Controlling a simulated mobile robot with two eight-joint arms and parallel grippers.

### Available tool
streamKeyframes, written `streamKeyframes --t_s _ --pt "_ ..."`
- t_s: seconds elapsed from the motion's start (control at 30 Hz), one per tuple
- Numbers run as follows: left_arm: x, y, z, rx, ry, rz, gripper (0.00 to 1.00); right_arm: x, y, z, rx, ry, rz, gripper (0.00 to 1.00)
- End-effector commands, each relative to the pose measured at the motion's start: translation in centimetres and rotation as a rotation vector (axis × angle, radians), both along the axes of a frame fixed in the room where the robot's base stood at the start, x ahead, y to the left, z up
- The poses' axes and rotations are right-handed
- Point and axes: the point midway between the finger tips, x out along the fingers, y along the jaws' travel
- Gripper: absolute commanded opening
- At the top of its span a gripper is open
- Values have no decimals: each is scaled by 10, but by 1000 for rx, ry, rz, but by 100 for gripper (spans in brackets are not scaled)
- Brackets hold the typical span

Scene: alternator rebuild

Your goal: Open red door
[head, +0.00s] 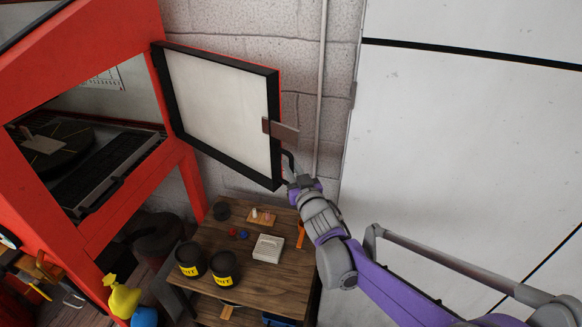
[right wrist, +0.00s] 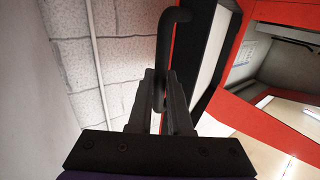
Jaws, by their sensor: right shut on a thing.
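The red door (head: 222,100) has a black inner frame and a pale panel. It stands swung out from the red cabinet (head: 92,225), and the cabinet's opening shows to its left. In the right wrist view the door (right wrist: 215,60) is right of the jaws. My right gripper (head: 290,182) is at the door's lower right edge. In the right wrist view the right gripper (right wrist: 165,95) is shut on the black bent door handle (right wrist: 175,25), which passes between its fingers. My left gripper is in neither view.
A wooden table (head: 250,290) below the door holds black pots (head: 224,268), a white box (head: 268,248) and small parts. A grey pipe (head: 321,90) runs up the block wall behind. A yellow bottle (head: 123,298) stands at the lower left.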

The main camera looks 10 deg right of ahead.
Motion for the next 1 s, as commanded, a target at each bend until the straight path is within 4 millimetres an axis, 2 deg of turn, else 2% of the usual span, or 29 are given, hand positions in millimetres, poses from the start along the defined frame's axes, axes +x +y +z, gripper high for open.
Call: streamKeyframes --t_s 0.03,0.1,0.47,0.57,0.8,1.0 --pt "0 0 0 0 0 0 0 0 0 0 1 1 -1 19" --pt "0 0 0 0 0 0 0 0 0 0 1 1 -1 30" --pt "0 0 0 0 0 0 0 -4 -1 0 0 0 0 30" --pt "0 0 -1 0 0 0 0 -17 -3 0 0 0 0 30" --pt "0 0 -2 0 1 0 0 -65 -13 0 0 0 0 30" --pt "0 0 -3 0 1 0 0 -95 -19 0 0 0 -1 30"
